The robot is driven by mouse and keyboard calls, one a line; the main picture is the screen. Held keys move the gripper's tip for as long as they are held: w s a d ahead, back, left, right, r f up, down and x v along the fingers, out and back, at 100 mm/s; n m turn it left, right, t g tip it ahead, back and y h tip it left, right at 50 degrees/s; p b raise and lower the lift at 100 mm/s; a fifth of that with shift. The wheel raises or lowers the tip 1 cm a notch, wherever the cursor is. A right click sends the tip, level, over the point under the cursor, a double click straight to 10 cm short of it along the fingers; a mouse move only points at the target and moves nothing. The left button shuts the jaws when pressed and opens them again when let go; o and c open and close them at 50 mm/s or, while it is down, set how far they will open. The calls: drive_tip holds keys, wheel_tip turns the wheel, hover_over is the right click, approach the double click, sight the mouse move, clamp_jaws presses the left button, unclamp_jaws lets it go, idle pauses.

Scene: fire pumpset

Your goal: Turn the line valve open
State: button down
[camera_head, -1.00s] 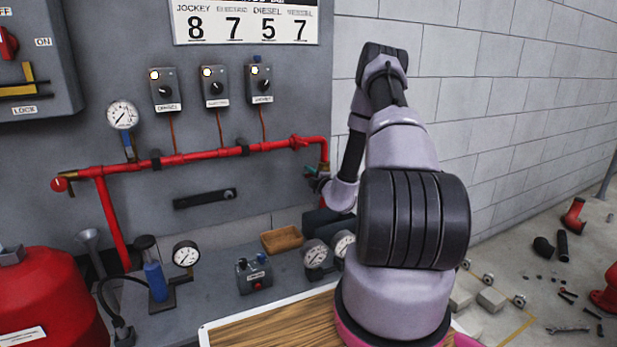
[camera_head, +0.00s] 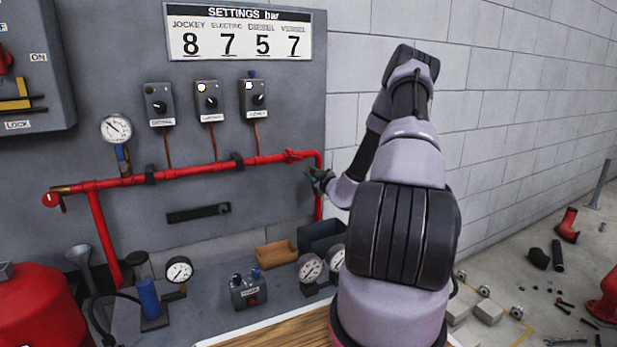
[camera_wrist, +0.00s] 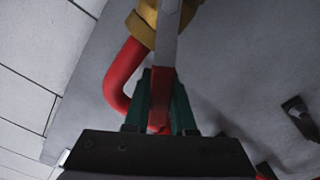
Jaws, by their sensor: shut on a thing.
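The line valve shows in the wrist view as a brass body (camera_wrist: 150,20) on a bent red pipe. Its flat grey lever (camera_wrist: 168,40) has a red grip. My gripper (camera_wrist: 161,100) has green-lined fingers, one on each side of the red grip, and is shut on it. In the head view my gripper (camera_head: 314,178) is at the right end of the red line (camera_head: 200,170), by its downward bend. The valve and lever are mostly hidden there by the gripper and are too small to make out.
A pressure gauge (camera_head: 116,129) stands on the line. Three switch boxes hang above; the left one (camera_head: 159,104) has a dark lamp, the others are lit. A bench (camera_head: 200,300) below bears gauges and a wooden tray (camera_head: 276,255). A block wall (camera_head: 480,130) lies to the right.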

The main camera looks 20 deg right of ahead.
drive_tip(key=shift+d+r+m, duration=0.1)
drive_tip(key=shift+d+m, duration=0.2)
drive_tip(key=shift+m, duration=0.2)
drive_tip(key=c, duration=0.7)
unclamp_jaws()
drive_tip(key=shift+c, duration=0.2)
drive_tip(key=shift+d+r, duration=0.1)
